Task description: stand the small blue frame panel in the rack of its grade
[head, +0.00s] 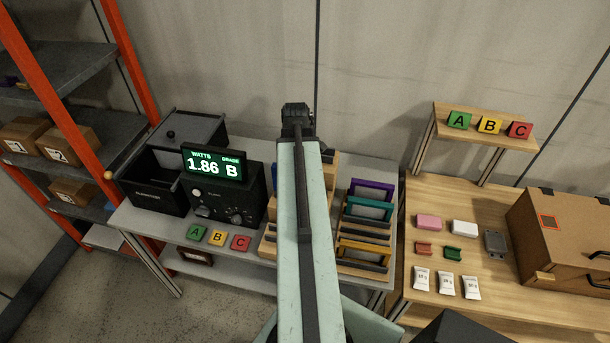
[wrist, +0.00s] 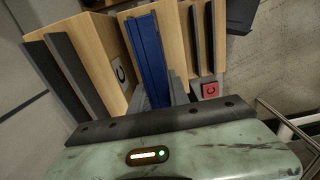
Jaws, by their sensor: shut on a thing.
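The small blue frame panel (wrist: 148,55) is seen nearly edge-on in the wrist view. My gripper (wrist: 160,95) is shut on its near end. The panel lies over or between wooden rack parts (wrist: 98,55); I cannot tell whether its lower edge sits in a slot. In the head view my arm hides most of the gripper and panel. The tester display (head: 214,166) reads 1.86 watts, grade B. A wooden rack (head: 268,246) shows left of my arm. Another rack to the right holds purple (head: 372,188), teal (head: 368,208) and yellow (head: 364,250) frames.
A black bin (head: 155,180) stands left.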

